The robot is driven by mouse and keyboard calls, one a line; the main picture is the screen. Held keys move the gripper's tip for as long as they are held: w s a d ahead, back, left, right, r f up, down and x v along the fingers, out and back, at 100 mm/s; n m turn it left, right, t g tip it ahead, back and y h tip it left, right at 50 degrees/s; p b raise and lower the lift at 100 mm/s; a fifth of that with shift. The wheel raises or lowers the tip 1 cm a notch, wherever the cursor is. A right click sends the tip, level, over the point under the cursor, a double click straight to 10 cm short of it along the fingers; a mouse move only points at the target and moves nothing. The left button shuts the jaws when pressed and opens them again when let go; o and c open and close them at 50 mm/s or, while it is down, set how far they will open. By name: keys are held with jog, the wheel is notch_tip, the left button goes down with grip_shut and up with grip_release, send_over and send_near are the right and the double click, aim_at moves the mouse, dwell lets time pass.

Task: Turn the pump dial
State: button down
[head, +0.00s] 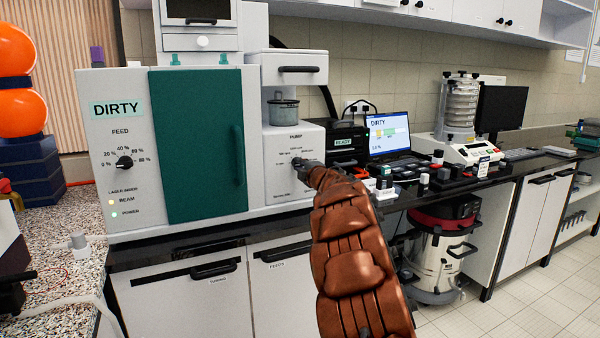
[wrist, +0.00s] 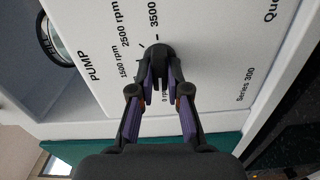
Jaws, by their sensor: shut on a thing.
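The pump dial (wrist: 158,58) is a small black knob on the white pump panel (wrist: 215,50), with printed rpm marks around it. In the wrist view my gripper (wrist: 161,82) has its two purple-padded fingers closed on either side of the knob. In the head view my gripper (head: 302,166) reaches the pump panel (head: 284,152) below the PUMP label and covers most of the dial. The marks 1500, 2500 and 3500 rpm are readable in the wrist view. Which mark the dial points at is hidden.
The machine's green door (head: 197,145) and FEED dial (head: 124,162) are left of the pump. A laptop (head: 390,135) reading DIRTY, several small jars and a sieve stack (head: 461,103) stand to the right. A drawer handle (head: 298,69) and glass jar (head: 283,110) are above the panel.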

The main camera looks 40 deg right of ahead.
jog(key=shift+r+n, duration=0.1)
jog(key=shift+n, duration=0.5)
jog(key=c, duration=1.1)
grip_release()
jog(key=shift+w, duration=0.1)
jog(key=shift+c, duration=0.2)
jog(key=v, duration=1.2)
